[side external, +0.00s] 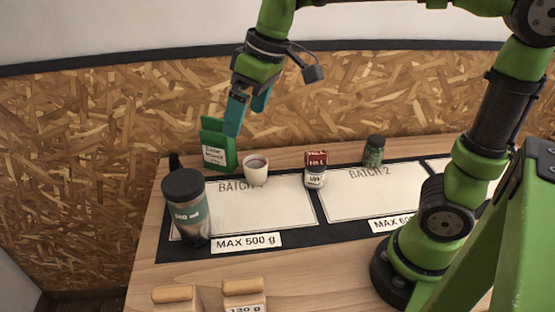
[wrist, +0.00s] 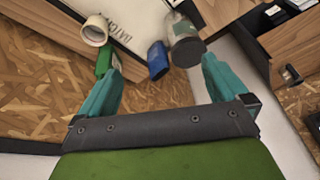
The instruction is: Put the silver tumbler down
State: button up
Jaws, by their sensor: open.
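I cannot make out a silver tumbler in either view. My gripper (side external: 247,117) is open, its teal fingers apart and nothing held between them. It hangs above the back left of the table, close to a green labelled pack (side external: 218,150). In the wrist view the fingers (wrist: 160,68) spread wide, and the green pack (wrist: 103,64) shows beside the left fingertip. A blue object (wrist: 157,60) appears beyond the gap between them. A cream cup (side external: 255,174) with grey contents stands upright on the BATCH mat near the pack.
A dark-lidded jar (side external: 187,215) stands at the table's left. A small red-and-white item (side external: 316,170) and a green jar (side external: 374,152) stand farther right. Two wooden-topped blocks (side external: 243,288) sit at the front. The left mat panel (side external: 280,212) has bare room.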

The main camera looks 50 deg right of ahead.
jog(key=s+d+f+m+t, duration=0.2)
jog(key=s+m, duration=0.1)
jog(key=s, duration=0.2)
jog(key=s+d+f+m+t, duration=0.2)
jog(key=s+d+f+m, duration=0.1)
jog(key=s, duration=0.3)
jog(key=shift+d+m, duration=0.3)
jog(key=shift+m, duration=0.3)
